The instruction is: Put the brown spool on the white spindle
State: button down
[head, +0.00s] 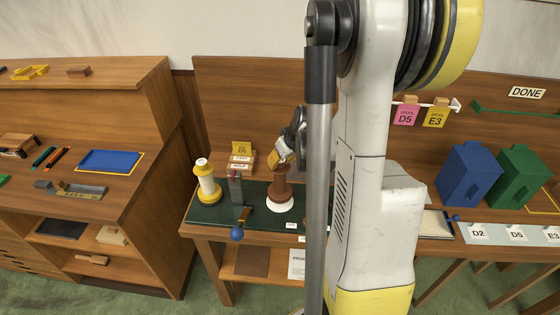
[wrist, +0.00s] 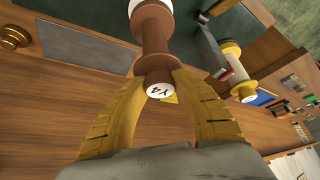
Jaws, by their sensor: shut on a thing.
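The brown spool (head: 279,190) stands upright on the dark green mat, at the white round base (head: 280,206) of the white spindle. In the wrist view the spool (wrist: 153,30) has a white end marked Y4, and the white base (wrist: 134,5) shows at its far end. My gripper (head: 283,160) is at the spool's top. The wrist view shows the yellow fingers of my gripper (wrist: 160,76) shut on the spool's near end. The spindle's shaft is hidden, so I cannot tell how far down the spool sits.
A small box with a yellow tag (head: 241,150) is behind. My arm hides the bench's right part.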

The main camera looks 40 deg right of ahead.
aim_at(280, 169)
jog(key=shift+f+b, duration=1.5)
jog(key=shift+f, duration=0.15)
dwell(0.5)
jog(key=c, duration=1)
grip_release()
jog(key=shift+r, duration=0.1)
jog(key=shift+r+p, duration=2.1)
jog(key=shift+r, duration=0.85)
